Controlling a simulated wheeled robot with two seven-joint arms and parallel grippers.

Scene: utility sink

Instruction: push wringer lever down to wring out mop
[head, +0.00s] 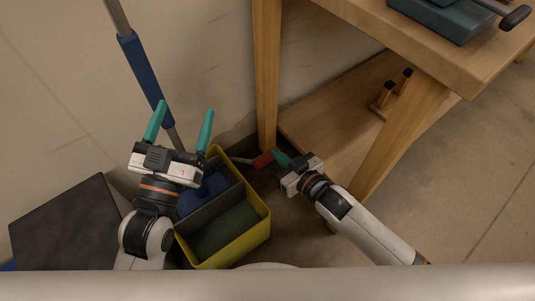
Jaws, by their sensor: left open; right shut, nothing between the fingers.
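The mop handle (143,75), a metal pole with a blue sleeve, leans up at the left and runs down towards the yellow bucket (262,208). A blue mop head (205,196) sits in the bucket's far compartment, partly hidden by my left arm. The wringer lever (262,160), with a red grip, sticks out from the bucket's far right side. My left gripper (181,126) is open, its teal fingers around or in front of the lower pole; contact cannot be told. My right gripper (280,158) is shut and empty, its fingertips close beside the red grip; whether they touch is unclear.
A wooden workbench (440,50) stands at the right, with legs and a low shelf (325,125) near my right arm. A dark box-like panel (65,228) is at lower left. The wall rises behind the bucket. Open floor lies at far right.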

